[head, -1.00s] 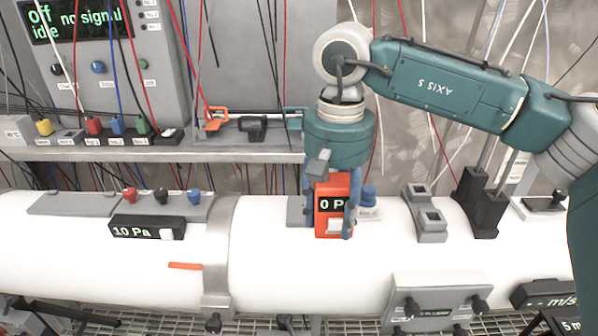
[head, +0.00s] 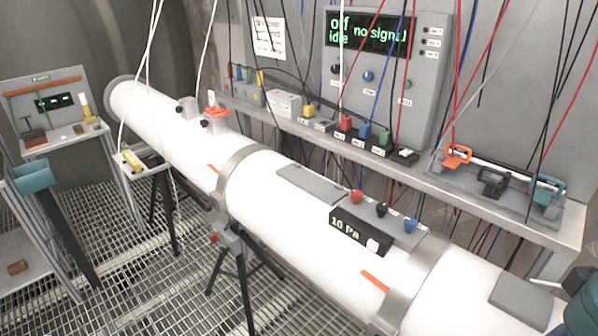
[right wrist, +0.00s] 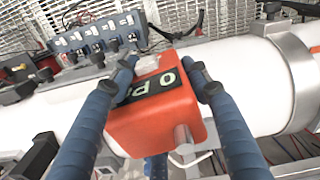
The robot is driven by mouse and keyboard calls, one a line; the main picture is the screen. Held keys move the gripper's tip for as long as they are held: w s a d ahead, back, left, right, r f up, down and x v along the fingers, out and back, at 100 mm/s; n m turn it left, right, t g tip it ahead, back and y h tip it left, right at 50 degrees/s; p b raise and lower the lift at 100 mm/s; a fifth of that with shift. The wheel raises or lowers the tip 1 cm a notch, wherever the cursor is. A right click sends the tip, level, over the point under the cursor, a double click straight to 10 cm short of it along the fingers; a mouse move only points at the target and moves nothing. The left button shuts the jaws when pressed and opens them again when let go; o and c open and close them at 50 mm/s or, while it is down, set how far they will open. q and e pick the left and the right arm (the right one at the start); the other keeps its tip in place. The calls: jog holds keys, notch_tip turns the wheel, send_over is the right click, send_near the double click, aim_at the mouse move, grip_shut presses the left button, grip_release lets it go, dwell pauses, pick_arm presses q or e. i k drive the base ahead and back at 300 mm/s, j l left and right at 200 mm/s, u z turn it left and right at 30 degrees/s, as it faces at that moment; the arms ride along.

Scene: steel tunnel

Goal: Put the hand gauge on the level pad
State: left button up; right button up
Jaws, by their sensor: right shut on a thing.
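Two flat grey pads lie on the white tube in the head view: one by the coloured knobs (head: 308,184), one at the lower right (head: 522,298). I cannot tell which is the level pad. My left gripper is out of view.
A black 10 Pa display (head: 358,231) and red, black and blue knobs sit beside the left pad. Steel clamp bands ring the white tube (head: 265,190). A shelf with orange and teal handles (head: 458,155) runs behind, with cables hanging over it.

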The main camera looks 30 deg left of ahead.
aim_at(310, 181)
jog(key=j+u, duration=0.1)
jog(key=u, duration=0.35)
jog(key=j+u, duration=0.15)
jog(key=u, duration=0.35)
